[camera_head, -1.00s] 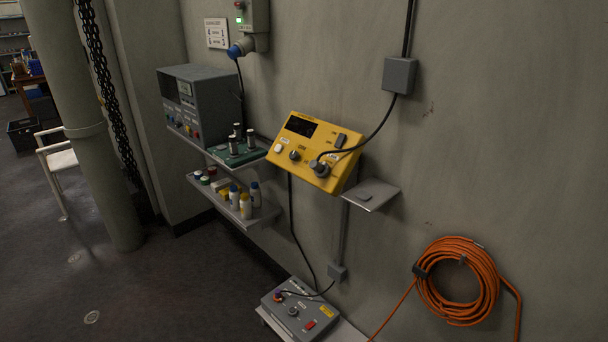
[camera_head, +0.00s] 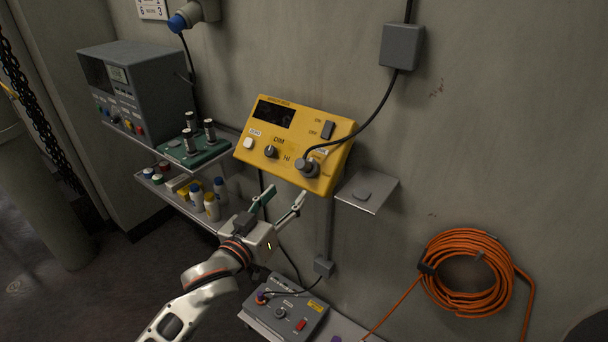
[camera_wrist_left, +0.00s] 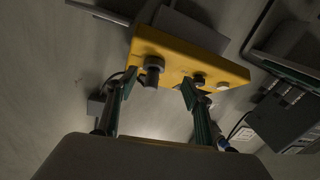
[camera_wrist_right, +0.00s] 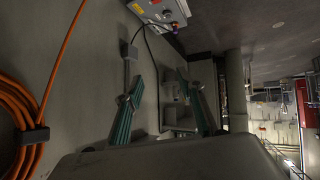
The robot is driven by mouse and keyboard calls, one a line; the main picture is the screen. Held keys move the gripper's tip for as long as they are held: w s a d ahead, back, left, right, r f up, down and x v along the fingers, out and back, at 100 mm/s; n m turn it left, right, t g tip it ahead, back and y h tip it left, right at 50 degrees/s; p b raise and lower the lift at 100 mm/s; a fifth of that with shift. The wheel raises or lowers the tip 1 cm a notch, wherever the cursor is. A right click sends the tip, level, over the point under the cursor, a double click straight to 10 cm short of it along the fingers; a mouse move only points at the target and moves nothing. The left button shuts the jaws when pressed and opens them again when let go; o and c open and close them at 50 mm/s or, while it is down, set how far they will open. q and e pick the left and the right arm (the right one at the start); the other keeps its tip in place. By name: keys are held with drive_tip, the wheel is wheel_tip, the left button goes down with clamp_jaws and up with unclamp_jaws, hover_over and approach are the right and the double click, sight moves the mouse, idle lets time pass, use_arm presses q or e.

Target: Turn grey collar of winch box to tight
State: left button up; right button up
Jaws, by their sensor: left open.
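The yellow box (camera_head: 257,133) is mounted on the wall. Its label is too small to read, so I cannot confirm it is the winch box. A round grey collar (camera_head: 307,168), where a black cable enters, sits at its lower right front. The left wrist view shows the collar (camera_wrist_left: 153,64) ahead, between the fingertip lines. My left gripper (camera_head: 286,193) is open and empty, just below the box, apart from the collar. My right gripper (camera_wrist_right: 159,73) is open and empty in its own wrist view. Any tightness mark on the collar is unreadable.
A small shelf (camera_head: 382,198) juts out right of the yellow box. A grey control box (camera_head: 303,306) is below. Left are a grey instrument (camera_head: 152,84) and a shelf of bottles (camera_head: 150,187). An orange cable coil (camera_head: 436,290) hangs at right.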

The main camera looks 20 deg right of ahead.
sight(305, 172)
use_arm(q)
drive_tip(key=w+d, duration=0.1)
drive_tip(key=w+d+r, duration=0.1)
drive_tip(key=d, duration=0.1)
drive_tip(key=w+d, duration=0.2)
drive_tip(key=shift+r, duration=0.25)
drive_tip(key=shift+x, duration=1.05)
use_arm(e)
drive_tip(key=shift+s+a, duration=0.1)
drive_tip(key=shift+a, duration=0.4)
use_arm(q)
drive_tip(key=shift+h, duration=0.3)
drive_tip(key=c, duration=1.1)
use_arm(e)
drive_tip(key=shift+s, duration=0.15)
